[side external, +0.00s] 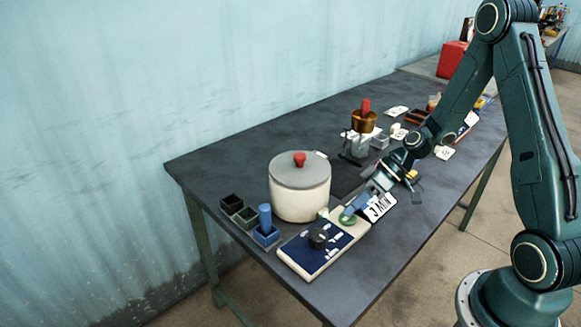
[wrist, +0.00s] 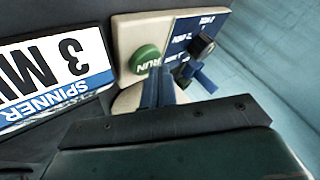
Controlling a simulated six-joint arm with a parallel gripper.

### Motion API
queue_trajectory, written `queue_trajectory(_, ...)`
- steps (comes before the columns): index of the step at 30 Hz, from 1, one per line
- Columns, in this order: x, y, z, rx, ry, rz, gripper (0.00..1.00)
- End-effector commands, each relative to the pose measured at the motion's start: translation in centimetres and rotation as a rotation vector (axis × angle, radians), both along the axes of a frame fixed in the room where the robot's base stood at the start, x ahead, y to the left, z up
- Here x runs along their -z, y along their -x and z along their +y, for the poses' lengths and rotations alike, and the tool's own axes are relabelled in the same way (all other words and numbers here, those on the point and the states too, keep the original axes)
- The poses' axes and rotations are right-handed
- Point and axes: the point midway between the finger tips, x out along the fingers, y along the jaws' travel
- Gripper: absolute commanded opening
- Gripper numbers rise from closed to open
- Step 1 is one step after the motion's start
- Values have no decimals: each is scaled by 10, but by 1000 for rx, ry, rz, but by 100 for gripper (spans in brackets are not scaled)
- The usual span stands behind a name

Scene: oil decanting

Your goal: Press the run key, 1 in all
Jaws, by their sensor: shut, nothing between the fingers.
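The run key is a round green button (side external: 348,221) at the right end of a cream control panel (side external: 361,224) near the table's front edge. In the wrist view the closed fingers (wrist: 157,76) overlap the edge of the RUN lettering. I cannot tell whether the fingertips touch the button.
A black knob (side external: 318,238) stands on the panel's blue part. A white pot (side external: 300,203) with a red-knobbed lid is behind it. A "SPINNER 3 MIN" card (wrist: 55,75) lies beside the panel. Small trays, one with a blue peg (side external: 265,215), are at left.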

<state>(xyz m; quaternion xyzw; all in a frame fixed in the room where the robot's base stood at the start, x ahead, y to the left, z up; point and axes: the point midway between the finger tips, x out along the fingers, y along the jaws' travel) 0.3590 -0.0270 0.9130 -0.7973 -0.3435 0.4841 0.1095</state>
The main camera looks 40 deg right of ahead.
Motion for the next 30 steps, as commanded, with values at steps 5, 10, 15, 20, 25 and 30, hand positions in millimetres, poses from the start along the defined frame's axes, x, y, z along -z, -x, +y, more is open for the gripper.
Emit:
queue_trajectory(5,1,0,0,0,0,0,0)
queue_trajectory(10,3,0,0,1,0,1,0)
queue_trajectory(15,4,0,0,1,0,1,0)
queue_trajectory(20,6,0,0,1,0,1,0)
queue_trajectory(25,7,0,0,1,0,1,0)
queue_trajectory(30,8,0,0,-1,0,1,0)
